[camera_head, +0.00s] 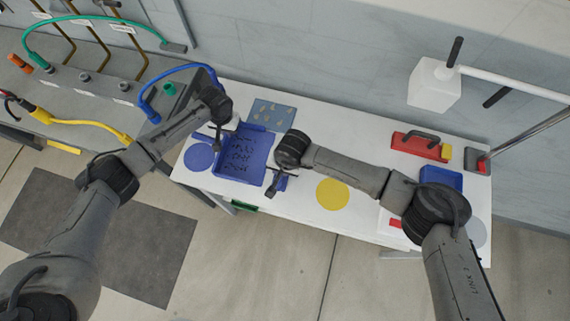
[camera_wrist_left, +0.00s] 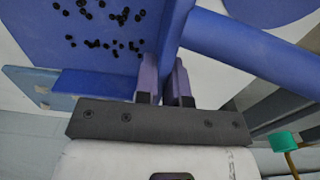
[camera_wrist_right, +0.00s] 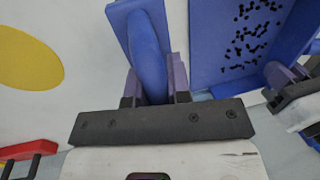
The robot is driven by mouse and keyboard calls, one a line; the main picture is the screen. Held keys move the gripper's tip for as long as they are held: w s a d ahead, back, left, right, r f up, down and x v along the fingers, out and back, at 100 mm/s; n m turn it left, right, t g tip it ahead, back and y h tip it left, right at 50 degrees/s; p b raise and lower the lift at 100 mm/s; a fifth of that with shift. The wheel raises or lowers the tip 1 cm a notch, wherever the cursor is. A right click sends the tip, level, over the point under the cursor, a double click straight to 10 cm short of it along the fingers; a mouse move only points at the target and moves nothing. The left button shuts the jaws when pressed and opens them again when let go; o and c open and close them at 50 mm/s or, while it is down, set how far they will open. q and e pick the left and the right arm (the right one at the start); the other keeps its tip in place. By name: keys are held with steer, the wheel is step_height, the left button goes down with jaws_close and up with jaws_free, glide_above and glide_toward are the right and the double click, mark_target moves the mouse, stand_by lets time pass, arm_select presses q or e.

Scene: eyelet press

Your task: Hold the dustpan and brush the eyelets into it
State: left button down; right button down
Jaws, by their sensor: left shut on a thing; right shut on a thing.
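The blue dustpan (camera_head: 240,171) lies on the white table, with several dark eyelets (camera_head: 238,150) scattered on its floor. They also show in the left wrist view (camera_wrist_left: 100,22) and the right wrist view (camera_wrist_right: 245,35). My left gripper (camera_head: 219,135) is shut on the dustpan's raised side wall, beside a round blue bar (camera_wrist_left: 250,48) that looks like its handle. My right gripper (camera_head: 277,181) is shut on the blue brush (camera_wrist_right: 150,50), just right of the dustpan and apart from it. The brush's underside is hidden.
A blue-grey mat (camera_head: 259,106) with several pale marks lies behind the dustpan. A blue disc (camera_head: 199,157) is left and a yellow disc (camera_head: 333,193) right. A red block (camera_head: 420,147) and another blue container (camera_head: 441,180) stand further right. A blue hose (camera_head: 150,108) arches behind my left arm.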

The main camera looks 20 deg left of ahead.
steer(key=shift+w+a, duration=0.2)
steer(key=shift+a, duration=0.65)
steer(key=shift+w+a, duration=0.2)
steer(key=shift+a, duration=0.65)
steer(key=shift+w+a+r, duration=0.1)
steer(key=shift+w+a, duration=0.05)
steer(key=shift+a, duration=0.5)
steer(key=shift+w+a+r, duration=0.1)
steer(key=shift+w+a, duration=0.1)
steer(key=shift+a, duration=0.45)
steer(key=shift+w+a+r, duration=0.1)
steer(key=shift+w+a, duration=0.05)
steer(key=shift+a, duration=0.5)
steer(key=shift+r, duration=0.1)
steer(key=shift+r, duration=2.9)
arm_select(q)
steer(key=c, duration=1.1)
jaws_free()
steer(key=shift+r, duration=0.1)
